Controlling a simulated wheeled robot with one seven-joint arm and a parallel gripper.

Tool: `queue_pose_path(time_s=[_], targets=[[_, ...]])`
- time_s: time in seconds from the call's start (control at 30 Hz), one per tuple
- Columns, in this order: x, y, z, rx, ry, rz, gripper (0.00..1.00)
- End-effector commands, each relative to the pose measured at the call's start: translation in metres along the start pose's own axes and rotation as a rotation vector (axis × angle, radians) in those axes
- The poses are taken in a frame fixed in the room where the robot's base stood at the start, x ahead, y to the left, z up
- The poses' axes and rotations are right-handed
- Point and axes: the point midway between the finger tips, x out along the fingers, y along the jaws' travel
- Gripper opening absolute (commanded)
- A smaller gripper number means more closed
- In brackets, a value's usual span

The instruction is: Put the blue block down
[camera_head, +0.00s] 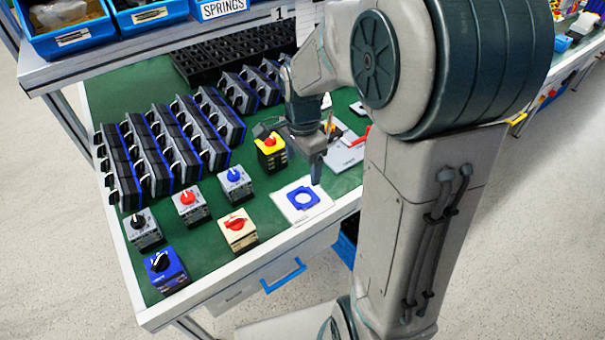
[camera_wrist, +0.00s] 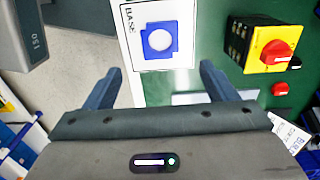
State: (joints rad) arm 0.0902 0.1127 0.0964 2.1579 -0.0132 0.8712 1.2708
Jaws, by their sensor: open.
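My gripper (camera_head: 315,172) is above and behind the card in the head view. In the wrist view my gripper (camera_wrist: 158,80) is open, with nothing between its fingers. A blue box switch with a black knob (camera_head: 166,272) stands at the table's front left corner.
A yellow switch with a red knob (camera_head: 270,150) stands left of my gripper; it also shows in the wrist view (camera_wrist: 265,45). Several other knob switches stand at front left. Rows of black and blue modules (camera_head: 150,150) fill the left. Blue bins (camera_head: 65,25) sit on the shelf.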

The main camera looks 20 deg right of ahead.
Motion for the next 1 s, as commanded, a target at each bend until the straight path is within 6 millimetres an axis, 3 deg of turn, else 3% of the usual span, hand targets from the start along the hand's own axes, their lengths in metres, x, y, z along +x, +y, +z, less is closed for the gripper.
queue_pose_path(time_s=[0.17, 0.27, 0.5, 0.73, 1.0], targets=[[-0.014, 0.004, 0.002, -0.041, 0.005, -0.009, 0.79], [-0.025, 0.017, 0.006, -0.16, 0.02, -0.029, 0.79], [-0.057, 0.073, 0.025, -0.677, 0.096, -0.101, 0.79], [-0.066, 0.116, 0.039, -1.089, 0.17, -0.139, 0.79], [-0.066, 0.13, 0.044, -1.239, 0.199, -0.147, 0.79]])
